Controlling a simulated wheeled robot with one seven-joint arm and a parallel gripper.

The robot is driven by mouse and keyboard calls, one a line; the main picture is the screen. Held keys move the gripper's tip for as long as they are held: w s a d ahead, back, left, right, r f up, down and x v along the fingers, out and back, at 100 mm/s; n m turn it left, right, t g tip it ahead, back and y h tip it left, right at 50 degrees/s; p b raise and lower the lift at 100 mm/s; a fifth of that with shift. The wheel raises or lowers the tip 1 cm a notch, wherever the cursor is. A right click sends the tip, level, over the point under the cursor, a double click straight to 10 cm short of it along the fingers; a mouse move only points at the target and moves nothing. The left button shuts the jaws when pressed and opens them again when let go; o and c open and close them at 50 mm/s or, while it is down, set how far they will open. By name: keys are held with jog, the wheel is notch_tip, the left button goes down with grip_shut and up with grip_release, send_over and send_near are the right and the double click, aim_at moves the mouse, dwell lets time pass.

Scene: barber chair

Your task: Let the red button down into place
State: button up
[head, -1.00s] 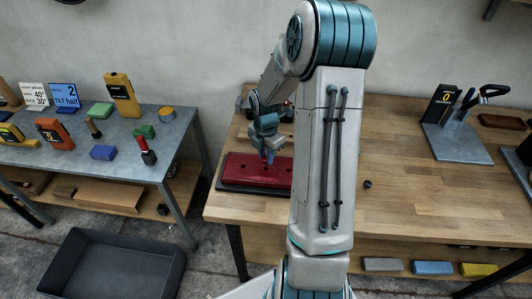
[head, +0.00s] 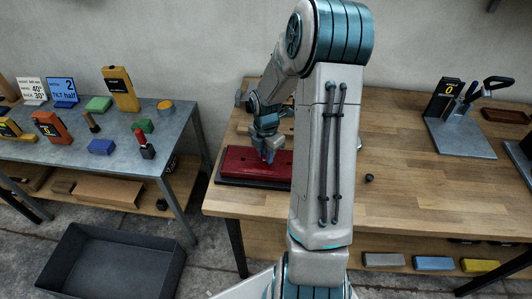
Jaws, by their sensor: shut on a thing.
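A red panel (head: 240,165) lies on a dark base at the left end of the wooden workbench (head: 430,200). My gripper (head: 269,158) points down over the right part of this panel. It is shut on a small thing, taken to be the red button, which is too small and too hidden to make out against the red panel. Whether it touches the panel, I cannot tell. My arm covers the area just right of the panel.
A small black ball (head: 369,178) lies on the bench right of my arm. A tool stand (head: 460,135) is at the back right. A grey table (head: 120,165) with several blocks stands left, above a dark bin (head: 115,262). The bench's front middle is clear.

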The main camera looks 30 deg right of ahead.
jog(key=o, duration=1)
jog(key=shift+r, duration=0.15)
notch_tip(320, 180, up, 14)
jog(key=shift+f+b, duration=0.2)
jog(key=shift+b, duration=0.35)
